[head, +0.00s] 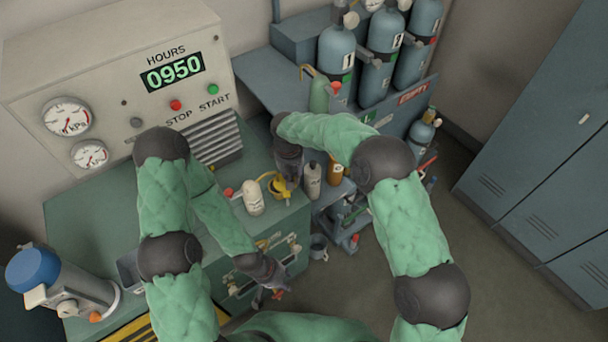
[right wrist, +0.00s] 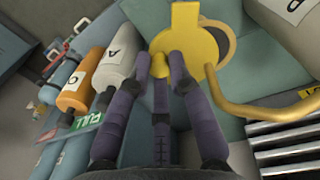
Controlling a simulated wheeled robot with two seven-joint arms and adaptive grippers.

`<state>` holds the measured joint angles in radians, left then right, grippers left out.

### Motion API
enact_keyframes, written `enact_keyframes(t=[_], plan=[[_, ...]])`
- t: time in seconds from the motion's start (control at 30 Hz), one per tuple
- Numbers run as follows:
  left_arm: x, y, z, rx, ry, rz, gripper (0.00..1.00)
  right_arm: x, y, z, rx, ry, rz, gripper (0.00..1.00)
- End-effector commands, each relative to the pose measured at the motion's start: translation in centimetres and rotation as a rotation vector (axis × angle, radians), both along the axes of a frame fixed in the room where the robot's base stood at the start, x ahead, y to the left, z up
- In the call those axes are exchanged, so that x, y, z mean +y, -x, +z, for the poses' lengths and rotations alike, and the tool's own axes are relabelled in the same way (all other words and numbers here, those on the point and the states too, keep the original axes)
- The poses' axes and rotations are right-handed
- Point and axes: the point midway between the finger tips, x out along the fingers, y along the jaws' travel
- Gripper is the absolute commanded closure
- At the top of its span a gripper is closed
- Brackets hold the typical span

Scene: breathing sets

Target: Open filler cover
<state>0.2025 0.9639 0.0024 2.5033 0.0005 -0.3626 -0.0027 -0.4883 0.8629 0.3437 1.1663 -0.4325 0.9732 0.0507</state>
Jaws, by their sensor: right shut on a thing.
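The yellow filler cover (head: 283,187) is at the right end of the green machine top in the head view. In the right wrist view the cover (right wrist: 186,38) is a flat yellow plate, standing partly clear of a round yellow-rimmed opening (right wrist: 225,42) behind it. My right gripper (right wrist: 166,62) is closed on the cover's near lower edge; its fingertips touch the yellow part. In the head view the right gripper (head: 288,168) comes down on the cover from above and hides part of it. My left gripper (head: 275,280) hangs low before the machine's front; its fingers are too small to judge.
Several grey-blue cylinders (head: 337,55) stand in a rack behind. Lockers (head: 545,170) stand at right.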

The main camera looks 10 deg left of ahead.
Motion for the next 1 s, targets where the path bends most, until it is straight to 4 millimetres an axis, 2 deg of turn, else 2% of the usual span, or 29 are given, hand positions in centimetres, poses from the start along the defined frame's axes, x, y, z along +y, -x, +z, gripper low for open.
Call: enact_keyframes(t=[0.2,0.53,0.57,0.63,1.0], plan=[[0.01,0.01,0.06,0.0,0.0,0.0,0.6,0.94,0.39,-0.16,0.005,0.002,-0.017,1.0],[0.01,0.0,0.06,0.0,0.0,0.0,0.6,0.98,0.41,-0.18,0.005,0.002,-0.018,1.0],[0.01,0.0,0.06,0.0,0.0,0.0,0.6,0.98,0.41,-0.19,0.005,0.002,-0.018,0.77],[0.01,0.0,0.06,0.0,0.0,0.0,0.6,0.99,0.41,-0.17,0.005,0.002,-0.018,0.57],[0.0,-0.01,0.06,0.0,0.0,0.0,0.6,0.97,0.26,0.11,0.002,0.0,-0.019,0.55]])
